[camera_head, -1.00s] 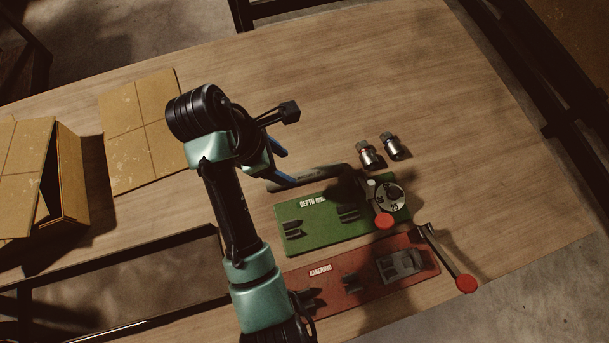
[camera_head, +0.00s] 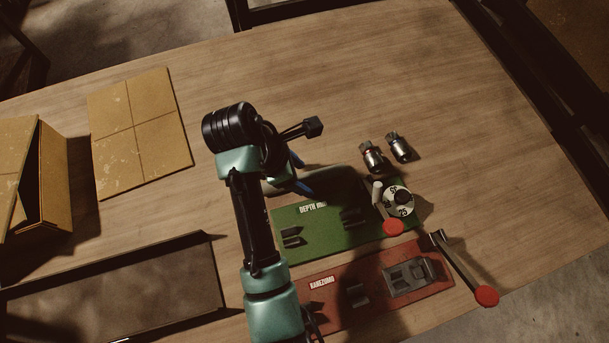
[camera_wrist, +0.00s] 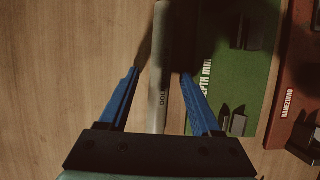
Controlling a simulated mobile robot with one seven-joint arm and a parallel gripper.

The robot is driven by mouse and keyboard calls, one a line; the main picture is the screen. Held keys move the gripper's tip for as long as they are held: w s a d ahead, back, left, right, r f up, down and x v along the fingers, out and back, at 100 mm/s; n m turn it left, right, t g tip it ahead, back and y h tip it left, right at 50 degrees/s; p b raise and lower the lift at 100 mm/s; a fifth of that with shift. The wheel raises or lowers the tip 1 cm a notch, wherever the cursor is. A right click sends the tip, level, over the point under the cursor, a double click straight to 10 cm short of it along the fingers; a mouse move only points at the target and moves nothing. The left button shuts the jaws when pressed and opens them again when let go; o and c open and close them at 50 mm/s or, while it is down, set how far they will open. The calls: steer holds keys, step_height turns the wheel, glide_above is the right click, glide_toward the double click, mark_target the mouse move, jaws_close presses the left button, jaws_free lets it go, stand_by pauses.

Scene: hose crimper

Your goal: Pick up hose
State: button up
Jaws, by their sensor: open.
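The hose (camera_wrist: 174,45) is a grey tube with small lettering, lying lengthwise along the green board's edge in the wrist view. In the head view it is mostly dark and partly hidden by my arm and shadow. My gripper (camera_wrist: 160,76) is open, with one blue finger on each side of the hose. The right finger is close to the hose and the left one has a wider gap. My gripper also shows in the head view (camera_head: 300,175), above the table at the green board's upper left. I cannot tell whether the fingers touch the hose.
The green depth board (camera_head: 330,228) carries dark holders and a dial (camera_head: 398,199). A red board (camera_head: 335,297) with a red-knobbed lever (camera_head: 487,296) lies below it. Two metal fittings (camera_head: 373,157) stand behind. Cardboard (camera_head: 140,130) lies at left. The back table is clear.

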steer(key=shift+f+p, duration=0.15)
steer(key=shift+p, duration=0.2)
stand_by(0.4)
jaws_close()
